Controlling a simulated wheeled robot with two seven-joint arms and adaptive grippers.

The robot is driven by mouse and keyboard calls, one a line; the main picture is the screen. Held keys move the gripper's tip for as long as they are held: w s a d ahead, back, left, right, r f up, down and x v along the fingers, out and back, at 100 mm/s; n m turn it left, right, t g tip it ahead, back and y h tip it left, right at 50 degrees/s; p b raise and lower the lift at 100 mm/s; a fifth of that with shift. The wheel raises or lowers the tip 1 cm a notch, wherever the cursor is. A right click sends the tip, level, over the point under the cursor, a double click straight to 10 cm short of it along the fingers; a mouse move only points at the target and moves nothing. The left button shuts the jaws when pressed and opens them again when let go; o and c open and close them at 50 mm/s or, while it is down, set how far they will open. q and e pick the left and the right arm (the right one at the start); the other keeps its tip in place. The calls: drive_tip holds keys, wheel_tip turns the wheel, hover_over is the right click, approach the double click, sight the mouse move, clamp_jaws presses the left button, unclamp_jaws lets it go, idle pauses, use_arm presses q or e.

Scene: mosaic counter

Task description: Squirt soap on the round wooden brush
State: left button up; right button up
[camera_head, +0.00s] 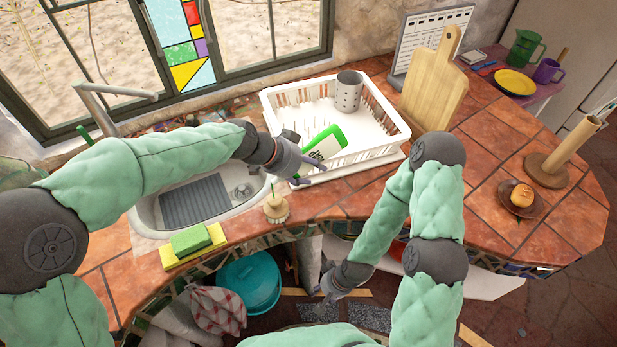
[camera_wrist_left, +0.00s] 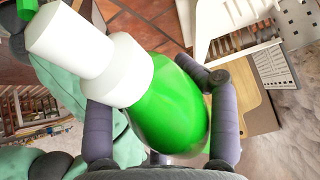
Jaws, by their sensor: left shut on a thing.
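The round wooden brush (camera_head: 276,207) stands on the tiled counter edge, just right of the sink, its knob up. My left gripper (camera_head: 301,171) is shut on the green soap bottle (camera_head: 326,143), above the counter between the brush and the dish rack. The bottle is tilted, and lies above and to the right of the brush, apart from it. In the left wrist view the bottle (camera_wrist_left: 170,105) sits between the fingers, its white cap toward the upper left. The brush cannot be made out there. My right gripper (camera_head: 330,290) hangs low in front of the counter; its fingers are too small to judge.
A white dish rack (camera_head: 380,150) with a grey cup (camera_head: 348,91) stands behind the bottle. The sink (camera_head: 150,212) is at left, with a green sponge (camera_head: 191,239) on a yellow cloth in front. A cutting board (camera_head: 433,88) and paper towel holder (camera_head: 547,170) stand at right.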

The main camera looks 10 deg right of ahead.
use_arm(q)
drive_tip(key=shift+r+t+h+b, duration=0.3)
drive_tip(key=shift+r+h+b, duration=0.4)
drive_tip(key=shift+b, duration=2.45)
drive_tip(key=shift+r+p, duration=0.1)
drive_tip(key=shift+p, duration=0.2)
